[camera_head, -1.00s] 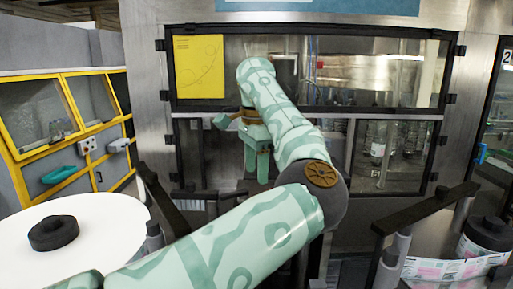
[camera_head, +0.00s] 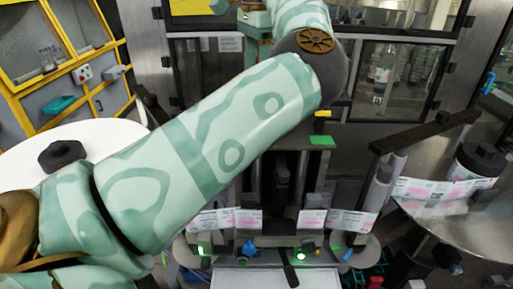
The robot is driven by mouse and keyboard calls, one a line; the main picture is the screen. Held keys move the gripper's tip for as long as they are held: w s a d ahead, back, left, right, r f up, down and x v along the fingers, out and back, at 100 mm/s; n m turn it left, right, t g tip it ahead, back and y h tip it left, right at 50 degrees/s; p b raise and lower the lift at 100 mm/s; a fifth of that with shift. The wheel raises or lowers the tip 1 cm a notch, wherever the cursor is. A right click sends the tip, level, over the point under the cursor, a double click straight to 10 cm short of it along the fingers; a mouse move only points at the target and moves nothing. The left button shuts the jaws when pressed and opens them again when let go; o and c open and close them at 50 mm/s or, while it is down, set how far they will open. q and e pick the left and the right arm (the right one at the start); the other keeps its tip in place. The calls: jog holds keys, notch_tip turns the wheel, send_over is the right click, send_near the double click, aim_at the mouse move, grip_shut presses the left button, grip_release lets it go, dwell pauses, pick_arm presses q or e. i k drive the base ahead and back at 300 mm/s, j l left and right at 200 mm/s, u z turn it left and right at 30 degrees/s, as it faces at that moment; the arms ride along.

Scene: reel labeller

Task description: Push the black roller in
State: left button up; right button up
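The black roller cannot be told for certain. A dark upright part (camera_head: 283,178) stands in the middle of the labeller, below my arm. A black cylinder (camera_head: 481,160) tops the label reel at the right, and a black hub (camera_head: 62,155) sits on the white reel disc at the left. My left arm crosses the picture from lower left to top centre. My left gripper (camera_head: 256,18) is at the top edge in front of the machine's doors, partly cut off, so its fingers are unclear. My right gripper is not in view.
The white disc (camera_head: 110,135) is at the left, with a yellow-framed cabinet (camera_head: 75,75) behind it. A label strip (camera_head: 440,190) runs along the front at right. A dark guide bar (camera_head: 425,132) reaches across the right side. Small green lights (camera_head: 300,256) show at the front.

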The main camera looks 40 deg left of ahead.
aim_at(281, 174)
jog(key=k, duration=1.45)
